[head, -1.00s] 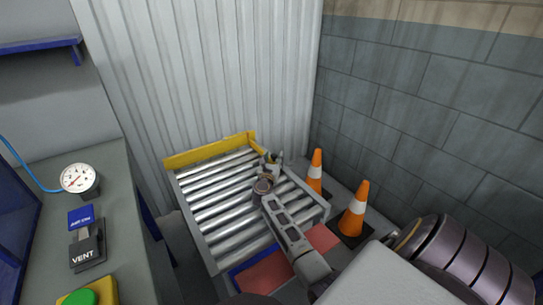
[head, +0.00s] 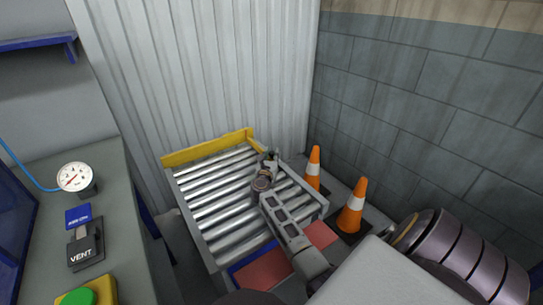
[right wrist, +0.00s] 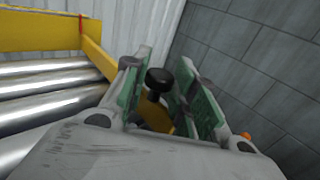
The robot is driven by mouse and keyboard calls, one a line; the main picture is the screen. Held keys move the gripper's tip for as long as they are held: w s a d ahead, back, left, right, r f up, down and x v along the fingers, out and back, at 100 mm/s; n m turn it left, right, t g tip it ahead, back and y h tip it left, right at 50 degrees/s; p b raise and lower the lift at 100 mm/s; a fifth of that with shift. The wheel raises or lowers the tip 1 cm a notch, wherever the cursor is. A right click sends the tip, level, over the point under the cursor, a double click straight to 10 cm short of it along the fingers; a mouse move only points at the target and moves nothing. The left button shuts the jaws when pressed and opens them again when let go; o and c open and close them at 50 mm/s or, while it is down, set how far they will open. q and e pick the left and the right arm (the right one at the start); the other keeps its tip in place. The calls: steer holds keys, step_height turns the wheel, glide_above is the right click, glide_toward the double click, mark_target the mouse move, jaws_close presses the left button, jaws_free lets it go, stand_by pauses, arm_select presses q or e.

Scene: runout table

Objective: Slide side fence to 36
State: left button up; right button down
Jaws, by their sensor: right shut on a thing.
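The roller table (head: 212,255) stands in the middle of the head view. A yellow end stop (head: 205,151) runs across its far end. The yellow side fence (right wrist: 97,57) shows in the right wrist view, running from the far corner down towards my gripper. A black knob (right wrist: 158,80) on a yellow part sits between my green finger pads. My right gripper (head: 268,156) is at the table's far right edge and shut on this knob; it hides much of the fence in the head view. I cannot read any scale. My left gripper is out of view.
Two orange cones (head: 314,168) (head: 352,207) stand right of the table, close to my right arm. A block wall (head: 440,110) rises behind them. A bench (head: 110,190) with a gauge (head: 75,177) and a green button (head: 80,298) is at the left.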

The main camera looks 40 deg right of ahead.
steer(key=shift+w+a, duration=0.15)
steer(key=shift+a, duration=0.85)
steer(key=shift+w+a, duration=0.1)
steer(key=shift+a, duration=0.85)
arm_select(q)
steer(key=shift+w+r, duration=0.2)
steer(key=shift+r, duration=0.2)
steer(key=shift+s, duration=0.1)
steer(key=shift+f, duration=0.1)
arm_select(e)
steer(key=c, duration=1.2)
jaws_free()
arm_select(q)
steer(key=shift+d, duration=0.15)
arm_select(e)
steer(key=shift+o, duration=0.2)
steer(key=shift+d, duration=0.1)
